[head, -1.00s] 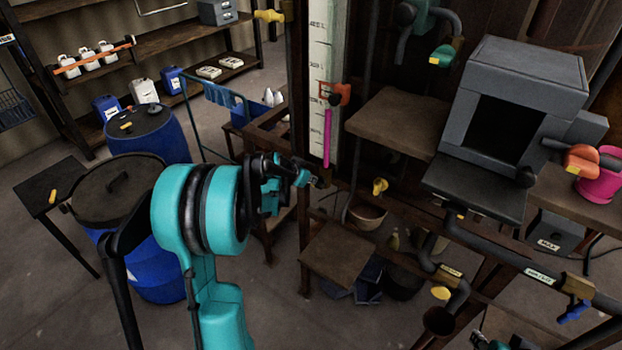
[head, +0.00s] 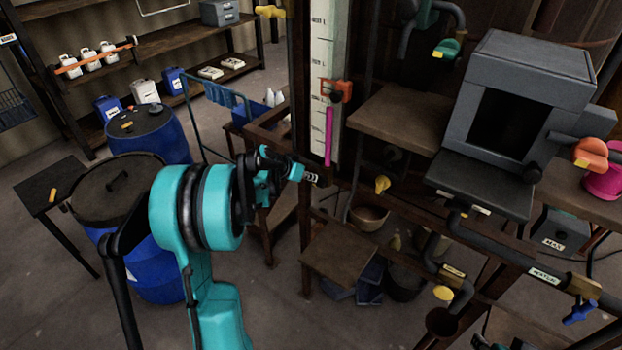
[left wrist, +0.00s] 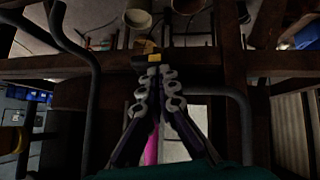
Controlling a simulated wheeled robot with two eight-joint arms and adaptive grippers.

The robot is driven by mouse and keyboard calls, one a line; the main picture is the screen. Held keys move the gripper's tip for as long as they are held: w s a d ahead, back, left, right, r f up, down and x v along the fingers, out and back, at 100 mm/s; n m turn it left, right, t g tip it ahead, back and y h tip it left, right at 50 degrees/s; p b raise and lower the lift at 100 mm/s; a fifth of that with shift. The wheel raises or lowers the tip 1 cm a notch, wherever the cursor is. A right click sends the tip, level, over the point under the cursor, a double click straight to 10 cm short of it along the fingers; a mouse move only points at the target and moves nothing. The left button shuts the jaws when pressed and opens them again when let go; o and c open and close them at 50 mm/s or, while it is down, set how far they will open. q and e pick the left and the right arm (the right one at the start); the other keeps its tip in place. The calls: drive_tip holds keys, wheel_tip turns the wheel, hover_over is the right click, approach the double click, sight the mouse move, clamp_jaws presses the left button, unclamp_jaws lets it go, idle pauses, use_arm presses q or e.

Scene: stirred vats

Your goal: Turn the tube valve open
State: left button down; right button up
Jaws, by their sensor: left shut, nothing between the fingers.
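My left gripper (head: 313,180) is at the dark upright beam in the head view, small and partly lost against it; a small white label shows there. In the left wrist view its fingers (left wrist: 159,78) are shut and empty. Their tips are close to a small yellow-and-black part (left wrist: 147,58) on a beam; I cannot tell whether they touch. I cannot tell for sure which handle is the tube valve. My right gripper is not in view.
A yellow handle (head: 382,185) is right of the gripper, a green one (head: 446,48) higher up, and a blue one (head: 579,312) at lower right. A grey box (head: 520,65) stands on the right. Blue drums (head: 160,265) stand at left.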

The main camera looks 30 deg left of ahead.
use_arm(q)
drive_tip(key=f+n+h+b, duration=0.1)
drive_tip(key=n+h+b, duration=0.1)
drive_tip(key=h+b, duration=0.1)
drive_tip(key=a+f+n+t+h+b, duration=0.1)
drive_tip(key=f+n+h+b, duration=0.1)
drive_tip(key=b, duration=0.4)
drive_tip(key=a+f+n+t+h+b, duration=0.1)
drive_tip(key=n+h+b, duration=0.2)
drive_tip(key=h+b, duration=0.2)
drive_tip(key=shift+f+h, duration=0.3)
drive_tip(key=shift+f, duration=0.05)
drive_tip(key=shift+d+f+b, duration=0.1)
drive_tip(key=shift+d+b, duration=0.05)
drive_tip(key=shift+b, duration=0.35)
idle(1.4)
drive_tip(key=shift+w, duration=0.1)
